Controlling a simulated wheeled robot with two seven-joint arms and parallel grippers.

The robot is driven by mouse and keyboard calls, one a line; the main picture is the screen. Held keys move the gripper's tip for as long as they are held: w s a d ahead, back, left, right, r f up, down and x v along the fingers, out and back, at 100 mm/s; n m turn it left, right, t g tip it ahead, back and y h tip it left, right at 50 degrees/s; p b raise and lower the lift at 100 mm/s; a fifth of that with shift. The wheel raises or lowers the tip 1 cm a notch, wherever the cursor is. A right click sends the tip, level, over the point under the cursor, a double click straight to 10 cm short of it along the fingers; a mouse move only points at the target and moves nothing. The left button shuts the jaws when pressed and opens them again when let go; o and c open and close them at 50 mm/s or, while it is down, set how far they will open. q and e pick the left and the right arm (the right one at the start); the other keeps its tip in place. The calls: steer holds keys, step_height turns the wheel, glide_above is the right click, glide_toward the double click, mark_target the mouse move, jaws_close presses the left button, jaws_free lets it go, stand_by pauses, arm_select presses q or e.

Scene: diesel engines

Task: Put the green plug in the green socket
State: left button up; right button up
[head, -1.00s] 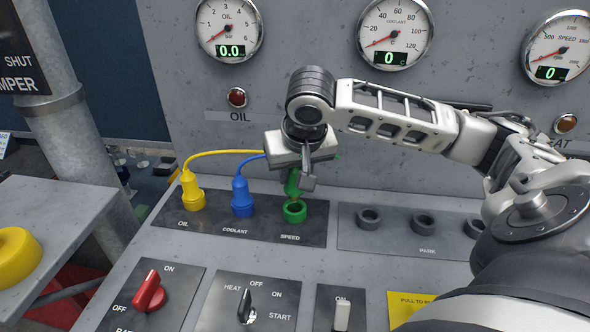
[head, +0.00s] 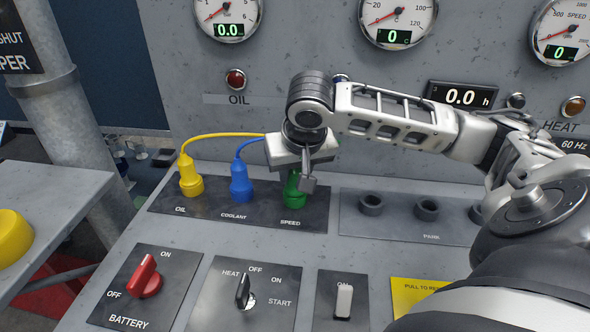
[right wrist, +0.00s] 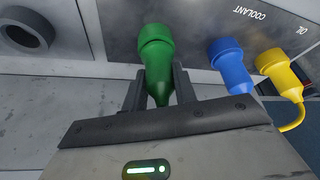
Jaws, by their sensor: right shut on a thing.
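The green plug (head: 292,188) stands at the green socket above the SPEED label on the dark plate. Its wide lower part covers the socket, and it looks seated there. My right gripper (head: 306,178) comes from above and is shut on the plug's upper part. In the right wrist view, the green plug (right wrist: 157,70) sits between the two dark fingers of my gripper (right wrist: 160,88), with its wide end against the panel. The socket itself is hidden under the plug. My left gripper is not in view.
A blue plug (head: 241,184) and a yellow plug (head: 190,178) with cables stand left of the green one. Empty grey PARK sockets (head: 426,209) are to the right. A red battery switch (head: 145,277), a black knob (head: 243,290) and a white toggle (head: 344,301) lie in front.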

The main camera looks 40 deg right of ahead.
steer(key=o, duration=1.1)
arm_select(q)
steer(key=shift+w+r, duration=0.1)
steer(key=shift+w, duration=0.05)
steer(key=p, duration=0.1)
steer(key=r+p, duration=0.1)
steer(key=p, duration=0.1)
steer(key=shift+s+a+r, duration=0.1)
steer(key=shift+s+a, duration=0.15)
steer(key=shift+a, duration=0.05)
arm_select(e)
steer(key=v, duration=1.6)
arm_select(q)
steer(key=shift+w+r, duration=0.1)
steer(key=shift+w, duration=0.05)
arm_select(e)
steer(key=shift+w, duration=0.1)
